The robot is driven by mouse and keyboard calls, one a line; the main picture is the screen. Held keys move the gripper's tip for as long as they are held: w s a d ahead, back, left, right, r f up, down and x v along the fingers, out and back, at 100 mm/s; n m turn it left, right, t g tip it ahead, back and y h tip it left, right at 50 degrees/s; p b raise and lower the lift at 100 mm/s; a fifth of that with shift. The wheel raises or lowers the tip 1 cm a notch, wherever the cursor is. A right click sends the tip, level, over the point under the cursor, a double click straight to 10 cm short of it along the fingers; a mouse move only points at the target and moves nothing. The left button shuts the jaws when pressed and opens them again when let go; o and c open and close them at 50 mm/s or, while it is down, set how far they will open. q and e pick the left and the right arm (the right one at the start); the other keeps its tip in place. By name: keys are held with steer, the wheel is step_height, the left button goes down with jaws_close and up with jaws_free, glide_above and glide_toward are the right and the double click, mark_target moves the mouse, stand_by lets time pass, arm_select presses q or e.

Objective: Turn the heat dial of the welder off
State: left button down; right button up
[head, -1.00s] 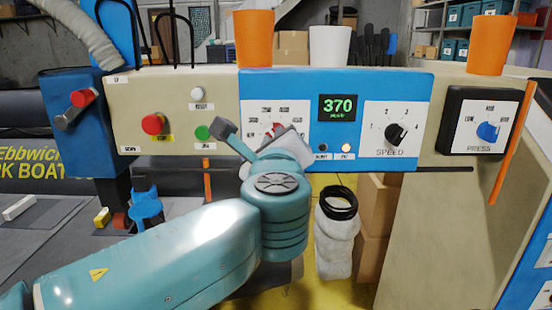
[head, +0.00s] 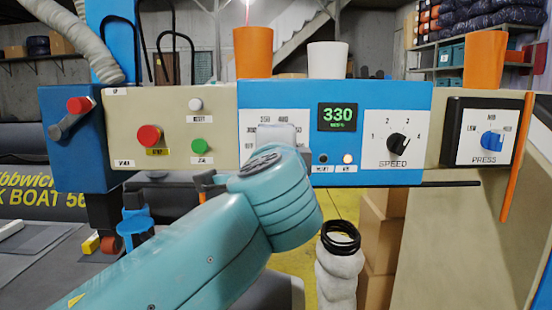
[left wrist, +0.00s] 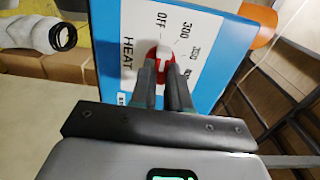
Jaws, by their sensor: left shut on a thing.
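The heat dial (left wrist: 152,54) is a red knob on a white plate marked OFF, 300 and further values, with HEAT beside it, in the left wrist view. My left gripper (left wrist: 166,72) is shut on it, one dark finger on each side of its ridge. The fingers cover part of the dial, so its exact setting is unclear. In the head view my left wrist hides the dial; the top of its plate (head: 275,117) shows. The green display (head: 337,117) on the welder's blue panel (head: 290,92) reads 330. My right gripper is in neither view.
The speed dial (head: 397,143) and blue press dial (head: 491,140) are to the right. A red button (head: 149,136) and green button (head: 199,146) are to the left. Orange cups (head: 253,52) and a white cup (head: 327,60) stand on top.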

arm_select(q)
steer(key=shift+n+b, duration=0.4)
steer(key=shift+n, duration=0.6)
steer(key=c, duration=1.1)
jaws_free()
steer(key=s+b, duration=0.3)
steer(key=s, duration=1.3)
steer(key=shift+s, duration=0.15)
